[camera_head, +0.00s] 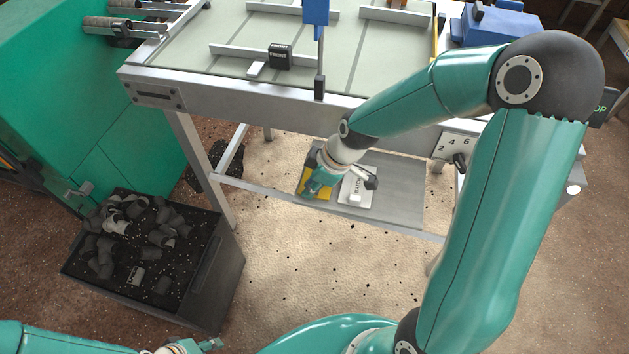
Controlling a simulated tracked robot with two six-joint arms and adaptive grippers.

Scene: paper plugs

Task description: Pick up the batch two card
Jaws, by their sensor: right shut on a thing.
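My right gripper (318,188) reaches down to the lower shelf under the table. It is shut on a yellow piece (305,187), which looks like a card and is mostly hidden by the gripper. Any label on it cannot be read. Just right of it a white card (351,187) with dark lettering too small to read surely lies on the shelf, with a small white block on it. A pale stick with a dark end lies across its upper part. My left gripper (210,344) shows only as a teal tip at the bottom left edge.
The grey shelf (400,205) is bare at its right. A worktable (240,88) with rails and a black block stands above it. A dark bin (213,262) of grey plugs stands at the left, beside a green cabinet (70,120). A numbered plate (452,146) hangs at the right.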

